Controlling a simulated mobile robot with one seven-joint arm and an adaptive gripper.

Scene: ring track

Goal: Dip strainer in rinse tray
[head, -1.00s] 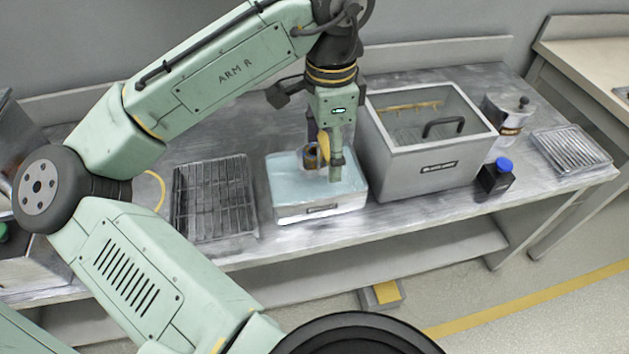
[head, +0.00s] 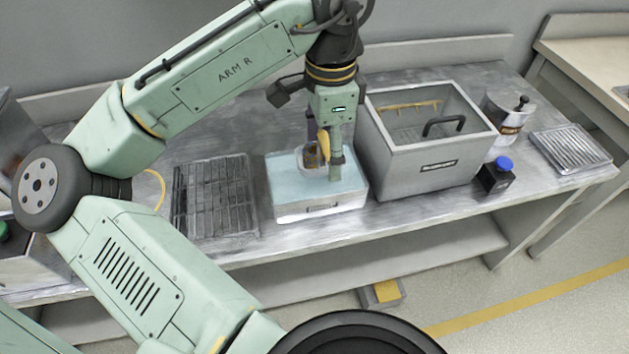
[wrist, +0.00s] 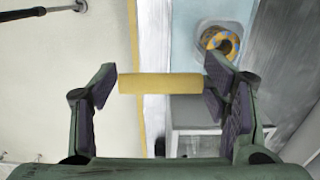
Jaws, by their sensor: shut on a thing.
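My gripper (head: 325,150) points down over the pale blue rinse tray (head: 320,209). In the wrist view my gripper (wrist: 160,85) has its two dark-padded fingers shut on the ends of a yellow handle (wrist: 160,83). The handle also shows in the head view (head: 324,147), beside the strainer. In the wrist view a round, grey-rimmed strainer (wrist: 220,42) with orange inside shows beyond the right finger. My fingers partly hide it, and I cannot tell how deep it sits.
A dark bottle with a blue cap (head: 497,177), a metal canister (head: 507,120) and a slotted tray (head: 574,150) stand farther right.

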